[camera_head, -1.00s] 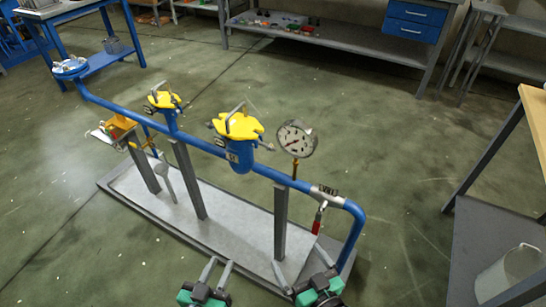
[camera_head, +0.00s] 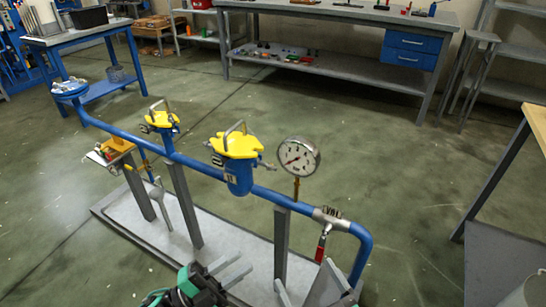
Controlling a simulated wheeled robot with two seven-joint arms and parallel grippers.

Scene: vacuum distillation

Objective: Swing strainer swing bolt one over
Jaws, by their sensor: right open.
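The larger strainer (camera_head: 239,178) is a blue pot on the blue pipe, with a yellow lid (camera_head: 236,146) and a metal handle loop. Small metal bolt parts show at the lid's left and right edges; which one is swing bolt one I cannot tell. A smaller strainer with a yellow lid (camera_head: 160,119) sits farther left on the pipe. My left gripper (camera_head: 242,264) is open and empty, low in front of the strainer, fingers pointing right and up. My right gripper (camera_head: 306,290) is open at the bottom edge, its body out of view. Neither touches the strainer.
A pressure gauge (camera_head: 298,157) stands right of the larger strainer. A red-handled valve (camera_head: 321,242) hangs near the pipe's right bend. Grey posts (camera_head: 281,245) hold the pipe over a grey base plate (camera_head: 130,222). A wooden-topped table (camera_head: 536,120) is at right.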

